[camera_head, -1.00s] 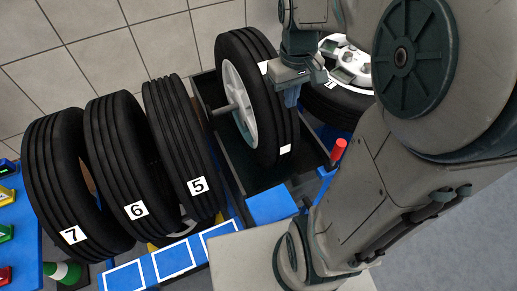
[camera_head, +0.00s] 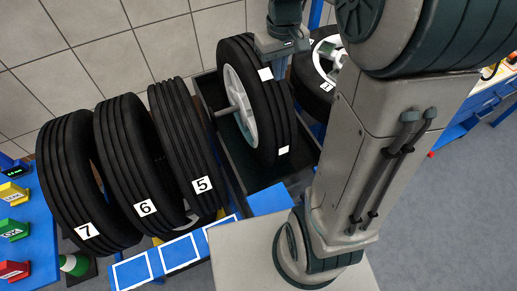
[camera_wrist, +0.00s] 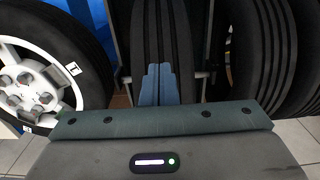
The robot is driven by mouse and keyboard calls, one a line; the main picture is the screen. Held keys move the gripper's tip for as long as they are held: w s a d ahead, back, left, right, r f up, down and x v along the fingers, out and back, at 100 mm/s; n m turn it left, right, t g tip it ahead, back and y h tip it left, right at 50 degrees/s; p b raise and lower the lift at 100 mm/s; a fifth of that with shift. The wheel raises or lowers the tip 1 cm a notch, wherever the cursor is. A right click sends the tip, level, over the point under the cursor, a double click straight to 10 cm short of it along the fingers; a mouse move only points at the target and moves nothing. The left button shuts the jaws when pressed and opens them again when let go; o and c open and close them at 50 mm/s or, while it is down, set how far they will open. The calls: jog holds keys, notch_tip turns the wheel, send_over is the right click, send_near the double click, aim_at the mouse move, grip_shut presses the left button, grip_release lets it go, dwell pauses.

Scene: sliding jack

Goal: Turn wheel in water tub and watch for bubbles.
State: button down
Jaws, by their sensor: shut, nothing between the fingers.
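The black wheel (camera_head: 272,115) with a white hub stands upright in the dark tub (camera_head: 225,172), on an axle. White labels are on its tread. In the wrist view its tread (camera_wrist: 176,40) runs up the middle. My gripper (camera_wrist: 158,70) is shut and empty, its blue fingers seen against the tread; I cannot tell whether they touch it. The tub's inside is dark; I see no bubbles and cannot make out the water surface.
Tyres labelled 5 (camera_head: 188,140), 6 (camera_head: 128,160) and 7 (camera_head: 80,185) stand in a row left of the tub. Another wheel (camera_head: 313,88) with a white rim is at the right, partly behind my arm. Coloured blocks (camera_head: 14,229) lie on a blue surface at far left.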

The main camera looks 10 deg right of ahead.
aim_at(268, 83)
jog(key=w+a+p, duration=0.1)
jog(key=w, duration=0.4)
jog(key=w+a+p, duration=0.1)
jog(key=w, duration=0.4)
jog(key=w+a+p, duration=0.1)
jog(key=w+p, duration=0.1)
jog(key=w, duration=0.3)
jog(key=shift+f+b, duration=0.9)
jog(key=shift+f, duration=0.5)
jog(key=shift+r, duration=0.15)
jog(key=s+f+b, duration=0.1)
jog(key=s+b, duration=0.1)
jog(key=s, duration=0.1)
jog(key=s+d+f+b, duration=0.1)
jog(key=s+b, duration=0.1)
jog(key=s, duration=0.1)
jog(key=s+d+f+b, duration=0.1)
jog(key=s+b, duration=0.1)
jog(key=s, duration=0.2)
jog(key=shift+f, duration=0.25)
jog(key=s+f+b, duration=0.3)
jog(key=s+b, duration=0.1)
jog(key=s+d+f+b, duration=0.1)
jog(key=s+f+b, duration=0.1)
jog(key=s, duration=0.1)
jog(key=shift+d+f, duration=0.1)
jog(key=shift+f, duration=0.25)
